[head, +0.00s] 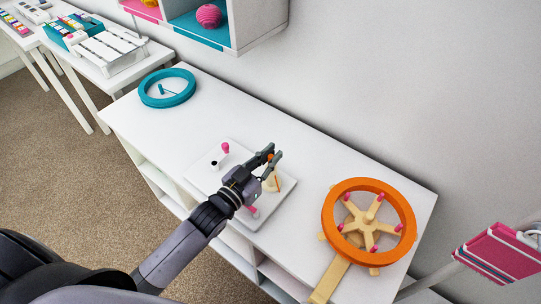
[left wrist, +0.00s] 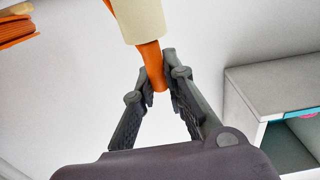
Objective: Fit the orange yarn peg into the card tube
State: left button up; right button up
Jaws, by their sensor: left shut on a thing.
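My left gripper (head: 271,156) is above the right part of a white board on the white cabinet. Its fingers are closed on the orange yarn peg (head: 271,158), mostly hidden in the head view. In the left wrist view, the peg's lower orange end (left wrist: 153,66) lies between the fingertips (left wrist: 157,78). A cream cylinder, apparently the card tube (left wrist: 142,20), meets the orange peg there. Its cream side also shows below the gripper in the head view (head: 272,184). I cannot tell how far the peg is inside it. My right gripper is out of view.
The white board (head: 236,150) also carries a pink-topped post (head: 225,148), a small black-topped piece (head: 214,163) and a pink piece (head: 252,211). An orange wheel (head: 330,214) stands right, a teal ring (head: 150,98) lies left. A wall shelf (head: 240,28) hangs behind.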

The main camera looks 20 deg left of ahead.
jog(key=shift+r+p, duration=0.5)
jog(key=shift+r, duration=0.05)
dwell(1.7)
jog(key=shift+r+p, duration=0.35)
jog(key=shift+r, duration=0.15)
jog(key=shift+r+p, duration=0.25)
jog(key=shift+p, duration=0.15)
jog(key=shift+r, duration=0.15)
dwell(2.0)
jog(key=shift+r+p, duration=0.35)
jog(key=shift+p, duration=0.15)
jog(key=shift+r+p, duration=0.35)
dwell(0.7)
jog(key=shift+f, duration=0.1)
dwell(1.1)
